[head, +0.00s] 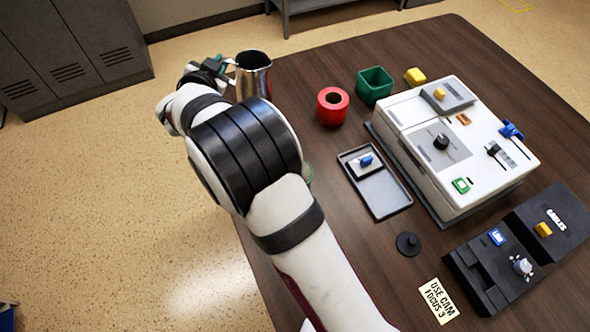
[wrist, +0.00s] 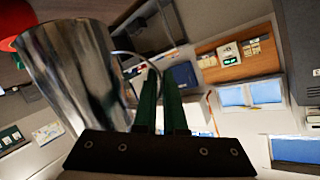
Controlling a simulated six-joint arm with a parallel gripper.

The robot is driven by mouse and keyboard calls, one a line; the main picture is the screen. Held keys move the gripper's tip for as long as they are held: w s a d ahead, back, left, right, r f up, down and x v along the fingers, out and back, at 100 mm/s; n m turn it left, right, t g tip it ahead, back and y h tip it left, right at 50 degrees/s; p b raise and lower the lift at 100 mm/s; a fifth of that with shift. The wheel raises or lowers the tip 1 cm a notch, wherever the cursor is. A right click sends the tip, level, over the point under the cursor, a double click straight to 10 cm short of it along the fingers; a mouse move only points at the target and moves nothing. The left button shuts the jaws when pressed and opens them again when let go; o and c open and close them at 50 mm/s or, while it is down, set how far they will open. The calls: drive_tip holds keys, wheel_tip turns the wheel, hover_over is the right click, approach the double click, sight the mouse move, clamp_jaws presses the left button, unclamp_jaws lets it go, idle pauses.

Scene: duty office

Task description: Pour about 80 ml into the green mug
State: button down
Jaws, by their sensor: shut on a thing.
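A shiny metal pitcher (head: 254,78) is at the far left edge of the table in the head view, roughly upright. My gripper (head: 229,74) is at its left side, shut on its handle. In the wrist view the pitcher (wrist: 78,70) fills the left side, and its handle runs to the green fingers (wrist: 160,105) of my gripper. I cannot tell whether the pitcher touches the table, and its contents are not visible. A thin green sliver (head: 309,174) shows beside my arm; it may be the green mug, mostly hidden behind the arm.
A grey tray (head: 383,199), a white device (head: 460,150) and black boxes (head: 510,285) occupy the right. Grey lockers (head: 75,50) stand beyond the table.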

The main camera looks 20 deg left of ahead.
drive_tip(key=s+f+m+h, duration=0.2)
drive_tip(key=s+f+h, duration=0.1)
drive_tip(key=s, duration=0.6)
drive_tip(key=shift+f+m+t, duration=0.3)
drive_tip(key=shift+f, duration=0.55)
drive_tip(key=shift+w+d, duration=0.1)
drive_tip(key=shift+w, duration=0.05)
drive_tip(key=w+d+m+h, duration=0.1)
drive_tip(key=w+m+h, duration=0.1)
drive_tip(key=w+h, duration=0.2)
drive_tip(key=shift+w+d, duration=0.35)
drive_tip(key=shift+w, duration=0.6)
drive_tip(key=shift+d+m, duration=0.1)
drive_tip(key=shift+m, duration=0.2)
